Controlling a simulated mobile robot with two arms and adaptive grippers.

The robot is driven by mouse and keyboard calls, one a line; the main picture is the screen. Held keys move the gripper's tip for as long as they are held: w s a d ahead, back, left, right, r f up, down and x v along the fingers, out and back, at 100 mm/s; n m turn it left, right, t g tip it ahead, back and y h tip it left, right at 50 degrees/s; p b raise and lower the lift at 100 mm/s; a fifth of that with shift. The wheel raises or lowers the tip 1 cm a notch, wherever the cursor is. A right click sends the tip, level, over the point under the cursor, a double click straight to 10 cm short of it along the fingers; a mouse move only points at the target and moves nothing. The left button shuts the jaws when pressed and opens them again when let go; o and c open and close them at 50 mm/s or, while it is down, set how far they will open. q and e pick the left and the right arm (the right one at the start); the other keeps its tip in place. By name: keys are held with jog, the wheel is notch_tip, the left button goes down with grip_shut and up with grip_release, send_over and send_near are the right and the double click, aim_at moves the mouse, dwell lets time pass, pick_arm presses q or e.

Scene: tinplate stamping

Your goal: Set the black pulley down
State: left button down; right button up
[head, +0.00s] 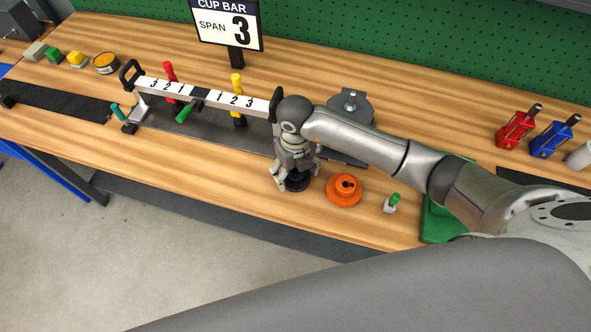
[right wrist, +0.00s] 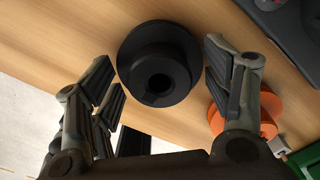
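The black pulley (head: 295,183) stands on the wooden bench near its front edge, just left of an orange pulley (head: 344,190). My right gripper (head: 296,177) points down over the black pulley with a finger on either side. In the right wrist view the black pulley (right wrist: 158,63) shows its round flange, hub and centre bore between the fingertips. The fingers are spread, with narrow gaps of wood visible beside the pulley, so the gripper looks open. The fingers partly hide the pulley in the head view. My left gripper is out of view.
A numbered white bar (head: 200,92) with black handles stands to the left, behind it a "CUP BAR SPAN 3" sign (head: 228,24). A small green-topped part (head: 391,204) and a green tray (head: 432,222) lie to the right. A grey round fixture (head: 351,106) stands behind my arm.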

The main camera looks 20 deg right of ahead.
jog(key=shift+o, duration=1.1)
jog(key=shift+r, duration=0.45)
notch_tip(320, 180, up, 12)
jog(key=b, duration=0.3)
jog(key=shift+f, duration=0.25)
